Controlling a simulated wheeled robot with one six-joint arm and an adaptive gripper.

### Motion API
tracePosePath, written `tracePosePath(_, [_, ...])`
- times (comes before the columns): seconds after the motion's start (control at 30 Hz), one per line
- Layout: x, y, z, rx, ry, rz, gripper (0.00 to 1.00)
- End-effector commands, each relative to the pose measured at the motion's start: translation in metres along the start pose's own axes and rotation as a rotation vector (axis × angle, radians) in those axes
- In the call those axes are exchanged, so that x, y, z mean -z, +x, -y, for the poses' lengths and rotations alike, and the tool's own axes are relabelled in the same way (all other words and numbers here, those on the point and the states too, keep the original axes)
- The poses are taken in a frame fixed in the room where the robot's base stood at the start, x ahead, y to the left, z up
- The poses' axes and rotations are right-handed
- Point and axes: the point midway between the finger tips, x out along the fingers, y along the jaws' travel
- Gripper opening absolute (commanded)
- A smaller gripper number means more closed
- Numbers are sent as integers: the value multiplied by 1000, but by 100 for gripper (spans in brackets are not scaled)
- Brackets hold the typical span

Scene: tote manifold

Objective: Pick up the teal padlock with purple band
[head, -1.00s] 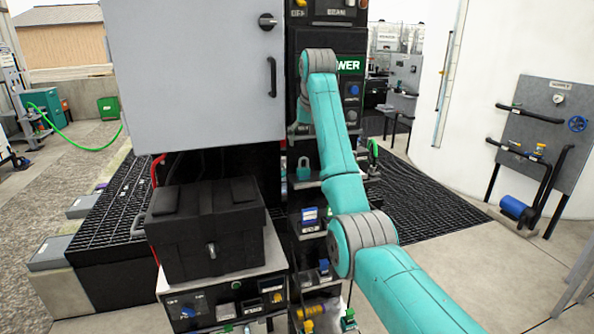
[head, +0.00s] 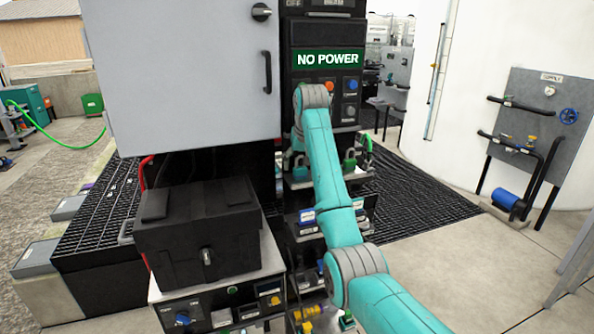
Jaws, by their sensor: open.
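A teal padlock (head: 300,171) stands on the upper small shelf of the black rack, left of my forearm. It is small and partly covered, and I cannot make out a purple band. A green padlock (head: 349,161) stands on the same level, right of my forearm. My gripper (head: 291,160) is open, small in view and mostly hidden behind my arm's end. It is at the teal padlock's height, close beside or over it; I cannot tell whether they touch.
A grey cabinet door (head: 185,70) hangs at the upper left. A black box (head: 197,235) stands on a low unit at the left. A "NO POWER" panel (head: 327,58) is above the shelf. Lower shelves (head: 308,228) hold small items. Open floor lies at right.

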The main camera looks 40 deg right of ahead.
Motion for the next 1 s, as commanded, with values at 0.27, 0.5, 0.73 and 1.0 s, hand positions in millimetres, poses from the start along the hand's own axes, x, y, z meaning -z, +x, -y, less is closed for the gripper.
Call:
tracePosePath(0.27, [0, 1, 0, 0, 0, -2, 66])
tracePosePath(0.5, [0, 1, 0, 0, 0, -1, 9])
tracePosePath(0.73, [0, 1, 0, 0, 0, -1, 8])
tracePosePath(1.0, [2, -4, 2, 0, -1, -2, 8])
